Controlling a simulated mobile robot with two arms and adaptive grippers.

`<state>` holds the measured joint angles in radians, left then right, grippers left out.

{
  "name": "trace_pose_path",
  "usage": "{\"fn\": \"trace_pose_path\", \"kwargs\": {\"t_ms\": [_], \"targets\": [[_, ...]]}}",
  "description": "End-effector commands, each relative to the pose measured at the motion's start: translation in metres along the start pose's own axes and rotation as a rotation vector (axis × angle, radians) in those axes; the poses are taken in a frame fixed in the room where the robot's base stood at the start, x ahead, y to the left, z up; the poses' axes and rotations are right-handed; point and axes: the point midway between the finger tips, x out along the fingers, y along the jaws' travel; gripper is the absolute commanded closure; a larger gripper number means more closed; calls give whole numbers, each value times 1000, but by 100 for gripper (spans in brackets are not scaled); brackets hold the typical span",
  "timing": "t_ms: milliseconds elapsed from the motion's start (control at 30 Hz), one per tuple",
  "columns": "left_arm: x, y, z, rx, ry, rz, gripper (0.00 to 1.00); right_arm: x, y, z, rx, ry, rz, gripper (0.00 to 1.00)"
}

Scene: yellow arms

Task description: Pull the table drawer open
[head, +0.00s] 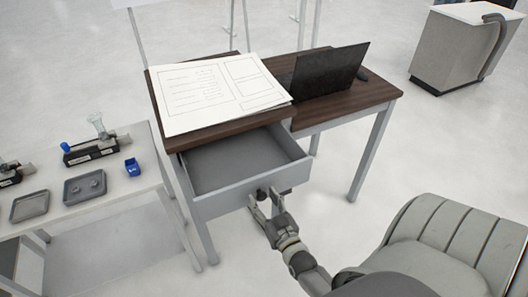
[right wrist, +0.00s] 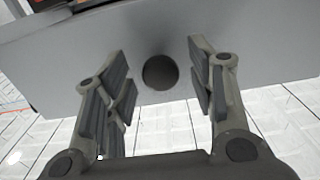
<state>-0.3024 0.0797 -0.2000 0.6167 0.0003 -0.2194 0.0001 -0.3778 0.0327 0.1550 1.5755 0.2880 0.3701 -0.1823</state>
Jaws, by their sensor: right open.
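The table (head: 230,128) has a dark wood top and grey legs. Its grey drawer (head: 237,165) is pulled well out, and its inside looks empty. A dark round knob (head: 262,194) sits on the drawer front. My right gripper (head: 267,200) is at the drawer front, with its fingers around the knob. In the right wrist view the knob (right wrist: 160,72) lies between the two spread fingers of the right gripper (right wrist: 158,75), with gaps on both sides. The right gripper is open. My left gripper is not in view.
A large paper sheet (head: 215,92) and a dark laptop (head: 328,70) lie on the tabletop. A white side table (head: 115,180) with trays and small lab items stands close on the left. A grey cabinet (head: 460,50) stands far right.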

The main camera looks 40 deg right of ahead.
Motion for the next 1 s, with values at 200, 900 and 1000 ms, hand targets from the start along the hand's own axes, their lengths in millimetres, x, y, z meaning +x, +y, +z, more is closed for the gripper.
{"fn": "trace_pose_path", "kwargs": {"t_ms": [200,900,1000], "targets": [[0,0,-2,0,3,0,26,-32,0,2,0,-5,0,49],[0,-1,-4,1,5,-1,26,-118,0,0,1,1,0,49],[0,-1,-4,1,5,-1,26,-118,0,0,1,1,0,49]]}}
